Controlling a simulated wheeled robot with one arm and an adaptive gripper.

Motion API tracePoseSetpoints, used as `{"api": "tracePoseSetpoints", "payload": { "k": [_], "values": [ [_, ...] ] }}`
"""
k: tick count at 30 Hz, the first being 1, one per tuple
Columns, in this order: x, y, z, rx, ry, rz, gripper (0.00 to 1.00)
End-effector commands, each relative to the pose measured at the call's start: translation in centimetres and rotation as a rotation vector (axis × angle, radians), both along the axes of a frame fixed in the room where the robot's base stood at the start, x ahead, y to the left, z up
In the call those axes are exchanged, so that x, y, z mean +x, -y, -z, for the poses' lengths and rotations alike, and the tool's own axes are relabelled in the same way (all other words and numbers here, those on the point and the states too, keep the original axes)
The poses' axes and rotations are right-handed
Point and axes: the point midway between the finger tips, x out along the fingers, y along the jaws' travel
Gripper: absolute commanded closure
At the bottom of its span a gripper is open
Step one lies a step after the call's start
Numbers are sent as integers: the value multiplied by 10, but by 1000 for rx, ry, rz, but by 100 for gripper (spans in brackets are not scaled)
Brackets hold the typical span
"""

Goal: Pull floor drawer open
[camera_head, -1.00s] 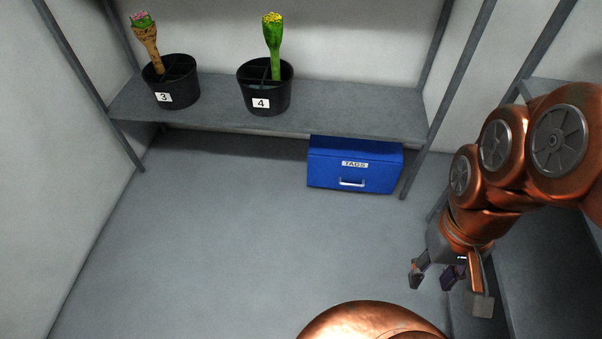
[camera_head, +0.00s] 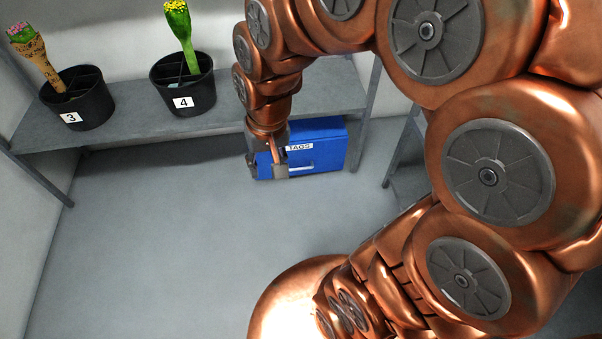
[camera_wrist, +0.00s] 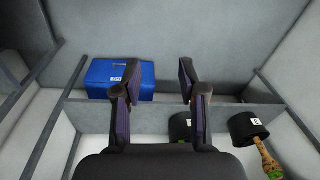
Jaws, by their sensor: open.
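The floor drawer is a blue box (camera_head: 333,143) with a white "TAGS" label and a pale handle (camera_head: 301,170) on its front. It sits on the floor beneath the grey shelf and looks shut. My gripper (camera_head: 267,174) is open with nothing between its fingers. In the head view it overlaps the left part of the box and hides some of its front. In the wrist view the open gripper (camera_wrist: 155,92) shows the blue box (camera_wrist: 103,80) to the left, partly behind the left finger. I cannot tell how far the fingers are from the handle.
A grey shelf (camera_head: 130,127) runs above the floor. It bears black pot 3 (camera_head: 88,108) and black pot 4 (camera_head: 196,97), each with a wrapped tulip bunch. A metal shelf post (camera_head: 364,130) stands right of the box. The floor (camera_head: 150,230) in front is clear.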

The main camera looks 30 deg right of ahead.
Motion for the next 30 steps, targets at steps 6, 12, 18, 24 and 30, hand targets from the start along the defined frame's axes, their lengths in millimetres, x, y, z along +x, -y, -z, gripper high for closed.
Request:
{"api": "tracePoseSetpoints", "payload": {
  "k": [6, 12, 18, 24, 30],
  "values": [
    [84, -5, 69, 61, 105, 143, 59],
    [158, -3, 125, 127, 206, 291, 59],
    [224, 6, 188, 199, 297, 450, 59],
    [285, 23, 254, 269, 390, 617, 59],
    [337, 49, 324, 336, 486, 783, 59]
  ]
}}
